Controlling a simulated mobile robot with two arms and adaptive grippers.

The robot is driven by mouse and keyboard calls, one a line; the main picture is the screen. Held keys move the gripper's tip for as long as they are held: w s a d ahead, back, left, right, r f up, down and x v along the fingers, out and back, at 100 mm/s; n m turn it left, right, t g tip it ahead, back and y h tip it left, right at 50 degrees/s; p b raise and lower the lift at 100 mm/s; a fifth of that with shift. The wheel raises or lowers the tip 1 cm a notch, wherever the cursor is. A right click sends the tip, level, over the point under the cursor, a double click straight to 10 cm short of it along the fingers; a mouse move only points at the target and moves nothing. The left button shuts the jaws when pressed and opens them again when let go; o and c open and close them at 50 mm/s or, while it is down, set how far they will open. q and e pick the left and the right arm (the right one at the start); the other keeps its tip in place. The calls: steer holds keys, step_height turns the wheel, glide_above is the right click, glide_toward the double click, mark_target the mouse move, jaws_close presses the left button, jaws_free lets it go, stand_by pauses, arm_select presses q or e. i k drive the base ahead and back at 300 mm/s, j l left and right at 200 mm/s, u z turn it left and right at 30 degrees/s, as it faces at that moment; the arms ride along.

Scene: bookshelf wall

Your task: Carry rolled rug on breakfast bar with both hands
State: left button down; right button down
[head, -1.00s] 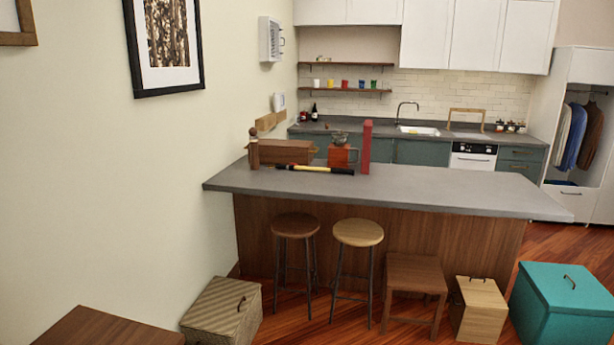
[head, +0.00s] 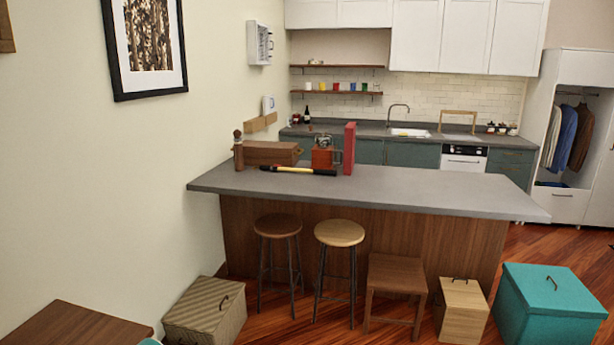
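The breakfast bar (head: 420,194) stands across the middle of the head view, with a grey top and a brown wooden front. I see no thing that I can clearly tell is a rolled rug. On the bar's left part are a wooden box (head: 270,153), a dark wooden mill-like thing (head: 238,152), a red grinder-like thing (head: 322,158), an upright red block-like thing (head: 349,148) and a yellow and black tool (head: 292,169). Neither of my grippers is in view.
Two round stools (head: 339,233) (head: 278,226) and a square stool (head: 397,275) stand before the bar. A woven box (head: 205,312), a light wooden box (head: 461,308) and a teal box (head: 550,300) sit on the floor. A brown tabletop (head: 70,335) is at lower left. The bar's right half is clear.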

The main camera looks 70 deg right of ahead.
mark_target(284, 182)
steer(key=z, duration=1.55)
steer(key=i+z, duration=0.1)
steer(key=z, duration=0.5)
steer(key=i+j, duration=0.15)
steer(key=i, duration=0.4)
steer(key=i+j, duration=0.15)
steer(key=i, duration=0.4)
steer(key=i+j, duration=0.15)
steer(key=i, duration=0.4)
steer(key=i+j, duration=0.2)
steer(key=i, duration=0.35)
